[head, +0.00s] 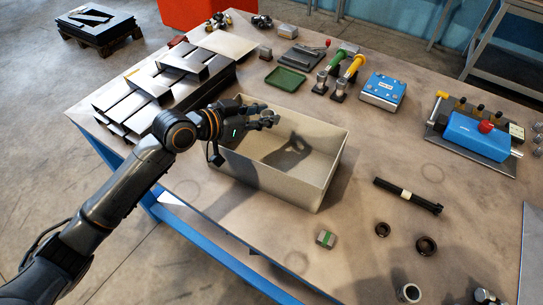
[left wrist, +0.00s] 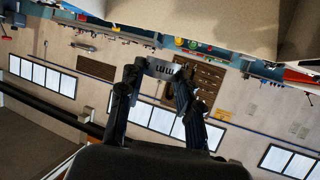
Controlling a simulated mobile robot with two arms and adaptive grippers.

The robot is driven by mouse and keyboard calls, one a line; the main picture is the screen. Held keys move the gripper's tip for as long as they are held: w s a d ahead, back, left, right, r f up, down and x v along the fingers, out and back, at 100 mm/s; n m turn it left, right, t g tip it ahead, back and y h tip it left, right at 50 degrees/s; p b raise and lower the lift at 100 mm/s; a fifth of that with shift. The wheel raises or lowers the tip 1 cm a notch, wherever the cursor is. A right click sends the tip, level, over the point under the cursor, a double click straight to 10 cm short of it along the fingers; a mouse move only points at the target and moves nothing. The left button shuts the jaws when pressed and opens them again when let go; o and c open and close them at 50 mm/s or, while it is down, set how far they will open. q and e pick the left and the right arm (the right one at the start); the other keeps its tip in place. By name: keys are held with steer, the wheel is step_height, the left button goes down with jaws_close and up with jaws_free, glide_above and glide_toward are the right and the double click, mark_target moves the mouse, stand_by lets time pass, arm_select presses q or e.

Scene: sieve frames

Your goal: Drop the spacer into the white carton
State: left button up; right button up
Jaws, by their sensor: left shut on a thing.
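The white carton (head: 268,183) is an open, off-white box near the middle of the table in the head view. Its floor shows bare apart from a shadow of the gripper. My left gripper (head: 268,118) is over the carton's back left part, above its floor. It is shut on a small light grey piece, the spacer (left wrist: 162,69), seen between the fingertips in the left wrist view. In the head view the fingers mostly hide the spacer. My right gripper is not in view.
Stacked metal profiles (head: 165,80) lie left of the carton. A green tray (head: 286,79) and a blue box (head: 383,90) stand behind it.

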arm_select(q)
step_height(320, 180, down, 5)
steer(key=b, duration=0.3)
steer(key=shift+r+b, duration=0.15)
steer(key=shift+b, duration=0.15)
steer(key=o, duration=1)
steer(key=shift+c, duration=0.2)
steer(key=o, duration=0.3)
